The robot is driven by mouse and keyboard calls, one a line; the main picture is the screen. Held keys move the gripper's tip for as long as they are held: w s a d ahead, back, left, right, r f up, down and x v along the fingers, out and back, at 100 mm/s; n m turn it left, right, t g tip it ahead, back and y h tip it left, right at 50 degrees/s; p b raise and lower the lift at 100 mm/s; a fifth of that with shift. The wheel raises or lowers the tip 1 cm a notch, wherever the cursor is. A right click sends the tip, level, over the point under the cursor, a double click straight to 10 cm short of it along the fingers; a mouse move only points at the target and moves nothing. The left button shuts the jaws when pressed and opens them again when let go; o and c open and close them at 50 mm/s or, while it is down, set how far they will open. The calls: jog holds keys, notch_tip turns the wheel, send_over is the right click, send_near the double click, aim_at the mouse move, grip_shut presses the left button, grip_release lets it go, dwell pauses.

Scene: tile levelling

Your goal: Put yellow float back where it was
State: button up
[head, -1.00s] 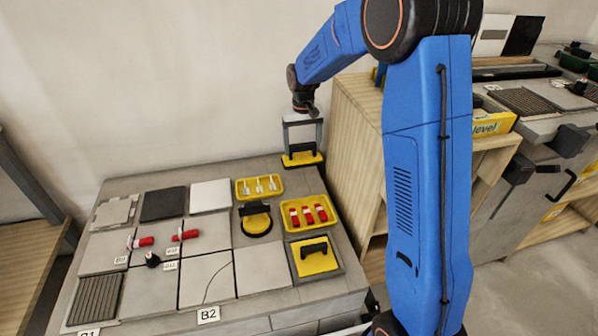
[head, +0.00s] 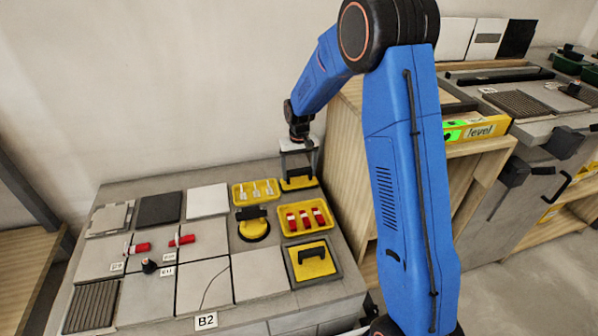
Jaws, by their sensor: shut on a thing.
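My gripper (head: 297,163) is shut on the black handle of a yellow float (head: 299,184) at the back right corner of the grey worktop. The float hangs upright with its yellow plate down, just right of the yellow tray with white pieces. I cannot tell whether its plate touches the worktop. A second yellow float (head: 314,268) with a black handle lies in a dark-framed square holder (head: 290,264) at the right front.
A yellow tray (head: 236,196) holds white pieces; another yellow tray (head: 283,229) holds red pieces. A round yellow and black tool (head: 254,229) lies beside them. Tiles fill the left worktop. A wooden cabinet side (head: 345,150) stands close right of my gripper.

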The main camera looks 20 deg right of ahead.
jog(key=o, duration=1.2)
jog(key=shift+r, duration=0.15)
notch_tip(320, 180, up, 12)
jog(key=shift+f, duration=0.1)
